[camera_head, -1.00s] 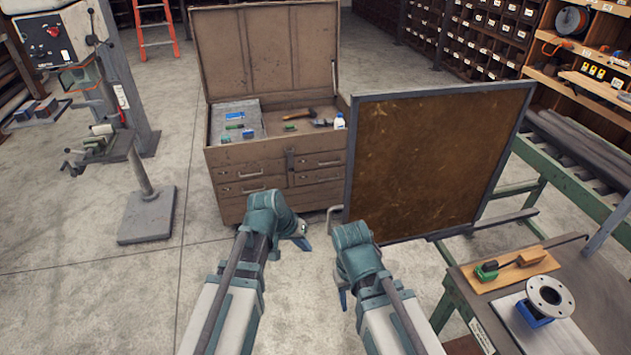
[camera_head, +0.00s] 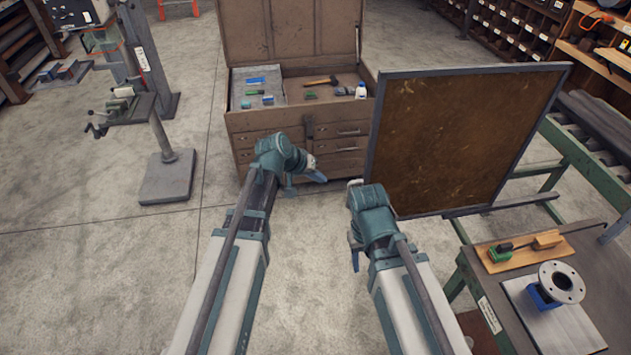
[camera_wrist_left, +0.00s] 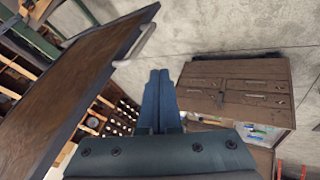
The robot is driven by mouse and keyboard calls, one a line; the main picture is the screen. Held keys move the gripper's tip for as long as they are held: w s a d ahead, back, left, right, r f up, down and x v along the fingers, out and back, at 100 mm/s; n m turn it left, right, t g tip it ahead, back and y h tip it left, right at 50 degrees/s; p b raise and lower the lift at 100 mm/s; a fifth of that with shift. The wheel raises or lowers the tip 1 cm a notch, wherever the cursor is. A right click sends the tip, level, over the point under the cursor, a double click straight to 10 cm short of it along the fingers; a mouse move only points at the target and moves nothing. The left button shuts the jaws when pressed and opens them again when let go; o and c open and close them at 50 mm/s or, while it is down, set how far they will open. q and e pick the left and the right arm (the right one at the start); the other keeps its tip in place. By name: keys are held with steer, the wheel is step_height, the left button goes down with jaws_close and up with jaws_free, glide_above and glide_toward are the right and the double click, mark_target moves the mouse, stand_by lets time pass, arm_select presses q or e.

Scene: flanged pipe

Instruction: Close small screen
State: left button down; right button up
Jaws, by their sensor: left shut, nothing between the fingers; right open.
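The small screen (camera_head: 460,140) is a brown panel in a dark frame, standing upright right of centre. Its pale handle shows beside the panel's edge in the left wrist view (camera_wrist_left: 135,45). My left gripper (camera_head: 318,176) is shut and empty, left of the screen's lower left corner; its blue fingers (camera_wrist_left: 158,100) are together in the left wrist view, apart from the handle. My right gripper (camera_head: 355,255) hangs below the screen's lower left corner, mostly hidden by its own wrist; it is open, with no object seen at it.
An open brown tool chest (camera_head: 300,145) stands behind my left gripper. A workbench (camera_head: 490,285) with a flanged pipe (camera_head: 561,283) is at lower right. A pedestal vise (camera_head: 165,175) stands at left. The floor between is clear.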

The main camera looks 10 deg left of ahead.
arm_select(q)
steer(key=w+d+f+b, duration=0.2)
steer(key=d+f, duration=0.2)
steer(key=d, duration=0.2)
steer(key=shift+w+b, duration=0.25)
steer(key=shift+b, duration=0.15)
